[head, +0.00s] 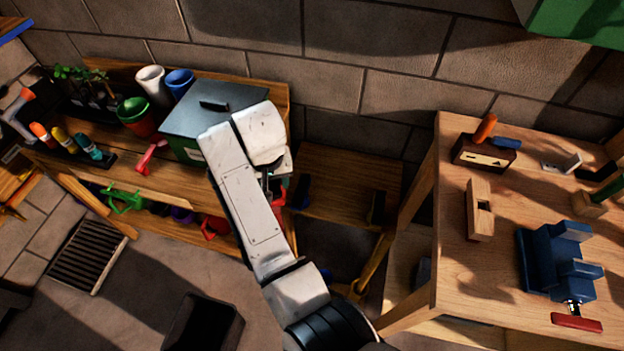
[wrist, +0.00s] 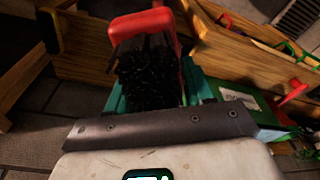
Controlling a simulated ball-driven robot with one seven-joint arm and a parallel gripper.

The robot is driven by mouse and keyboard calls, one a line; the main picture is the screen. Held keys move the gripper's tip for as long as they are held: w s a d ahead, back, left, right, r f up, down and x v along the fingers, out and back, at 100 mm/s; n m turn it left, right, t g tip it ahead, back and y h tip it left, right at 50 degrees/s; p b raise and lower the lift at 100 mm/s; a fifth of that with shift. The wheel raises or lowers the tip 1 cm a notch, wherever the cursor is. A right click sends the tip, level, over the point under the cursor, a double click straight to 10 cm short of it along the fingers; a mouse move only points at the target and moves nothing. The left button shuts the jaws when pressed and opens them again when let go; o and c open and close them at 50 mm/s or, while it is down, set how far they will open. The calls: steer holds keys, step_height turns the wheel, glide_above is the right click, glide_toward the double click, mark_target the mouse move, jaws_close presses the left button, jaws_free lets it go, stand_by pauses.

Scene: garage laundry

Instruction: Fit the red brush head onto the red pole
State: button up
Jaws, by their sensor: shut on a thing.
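The red brush head (wrist: 143,24) with black bristles (wrist: 150,78) fills the upper middle of the wrist view. My gripper (wrist: 155,95) is shut on it, with teal parts showing on both sides of the bristles. In the head view my gripper (head: 270,183) is mostly hidden behind my white arm. Only a small bit of red shows beside it there. I cannot make out the red pole in either view.
A grey-green box (head: 205,125), cups and pots stand on the wooden bench at left. The workbench (head: 455,270) at right carries a blue vise (head: 560,262) and wooden tools. A dark bin (head: 203,325) stands on the floor. A lower wooden surface (head: 345,185) lies between the benches.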

steer(key=shift+s+a+r, duration=0.1)
steer(key=shift+s+a, duration=0.1)
steer(key=shift+a, duration=0.1)
steer(key=shift+d+r+p, duration=0.1)
steer(key=shift+p, duration=0.3)
steer(key=shift+f+b, duration=2.7)
steer(key=shift+f, duration=1.9)
steer(key=shift+f+b, duration=0.9)
steer(key=shift+f, duration=0.6)
steer(key=o, duration=1.2)
steer(key=shift+c, duration=0.2)
steer(key=shift+r, duration=0.1)
steer(key=r, duration=0.3)
steer(key=s+r, duration=0.1)
steer(key=r, duration=0.6)
steer(key=shift+s+d+r, duration=0.1)
steer(key=shift+s+r, duration=0.15)
steer(key=shift+s, duration=0.05)
